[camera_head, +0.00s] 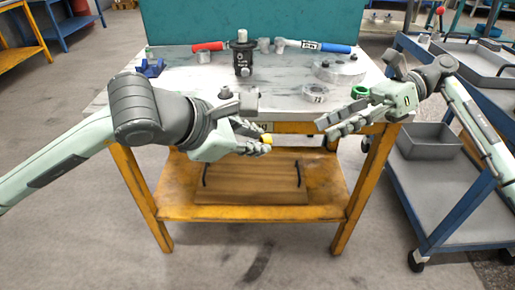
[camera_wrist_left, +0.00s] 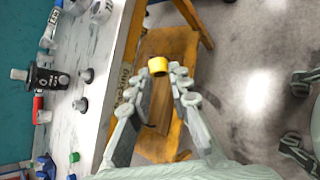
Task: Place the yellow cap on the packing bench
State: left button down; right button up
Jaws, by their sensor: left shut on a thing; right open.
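The yellow cap (camera_head: 267,138) is held at the fingertips of my left gripper (camera_head: 258,145), in front of the bench's front edge. In the left wrist view the cap (camera_wrist_left: 158,66) sits between the tips of the left gripper's fingers (camera_wrist_left: 168,80). The packing bench (camera_head: 185,88) has a pale marbled top and a yellow frame. My right gripper (camera_head: 328,124) is open and empty at the bench's front right edge.
A blue cart (camera_head: 425,190) with a grey bin (camera_head: 428,141) is at right. The bench's left front top is clear.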

aim_at(262, 136)
pick_arm(q)
jog(key=r+n+t+y, duration=0.1)
jog(key=r+n+y, duration=0.1)
jog(key=w+d+r+n+y, duration=0.1)
jog(key=r+n+y, duration=0.1)
jog(key=n, duration=0.1)
jog(key=r+n+t+y, duration=0.1)
jog(key=r+n+y, duration=0.1)
jog(key=r, duration=0.1)
jog(key=shift+w+d+n+t, duration=0.15)
jog(key=shift+d+n+t, duration=0.15)
jog(key=shift+n, duration=0.1)
jog(key=shift+a+r, duration=0.1)
jog(key=shift+n+y, duration=0.3)
jog(key=shift+n, duration=0.1)
